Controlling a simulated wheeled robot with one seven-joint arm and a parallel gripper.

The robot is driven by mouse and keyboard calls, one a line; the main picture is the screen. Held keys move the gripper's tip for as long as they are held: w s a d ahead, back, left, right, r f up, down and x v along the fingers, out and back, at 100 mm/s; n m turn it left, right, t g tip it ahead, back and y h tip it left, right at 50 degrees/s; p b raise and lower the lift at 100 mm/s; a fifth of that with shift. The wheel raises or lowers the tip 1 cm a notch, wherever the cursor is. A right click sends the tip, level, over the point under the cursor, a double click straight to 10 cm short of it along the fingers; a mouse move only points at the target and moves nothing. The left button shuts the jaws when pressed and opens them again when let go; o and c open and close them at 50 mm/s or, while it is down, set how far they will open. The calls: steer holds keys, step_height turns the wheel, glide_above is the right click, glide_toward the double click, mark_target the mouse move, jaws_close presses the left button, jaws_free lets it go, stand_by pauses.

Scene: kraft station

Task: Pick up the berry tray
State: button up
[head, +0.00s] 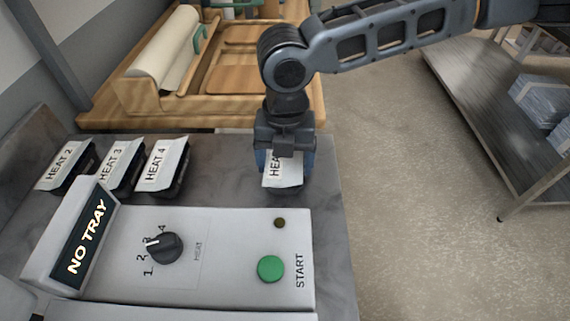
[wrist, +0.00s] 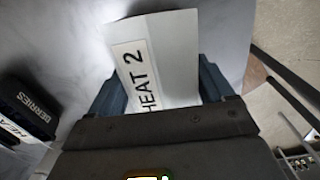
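My gripper (head: 287,165) is low over the right end of the counter, at a dark tray with a white card (head: 283,178). In the wrist view this card reads HEAT 2 (wrist: 155,65) and lies between my two blue-grey fingers (wrist: 160,88). Whether the fingers press on the tray is hidden. A black tray lettered BERRIES (wrist: 30,101) shows at the left of the wrist view, apart from my gripper. It appears to be the nearest tray of the row, the one with the HEAT 4 card (head: 162,166) in the head view, but I cannot be sure.
Trays carded HEAT 2 (head: 65,165) and HEAT 3 (head: 117,164) stand at the counter's left. The heater panel (head: 225,245) has a dial, a green START button (head: 271,268) and a NO TRAY display (head: 86,235). The counter between HEAT 4 and my gripper is clear.

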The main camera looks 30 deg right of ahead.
steer(key=c, duration=0.5)
steer(key=shift+r, duration=0.1)
steer(key=shift+c, duration=0.2)
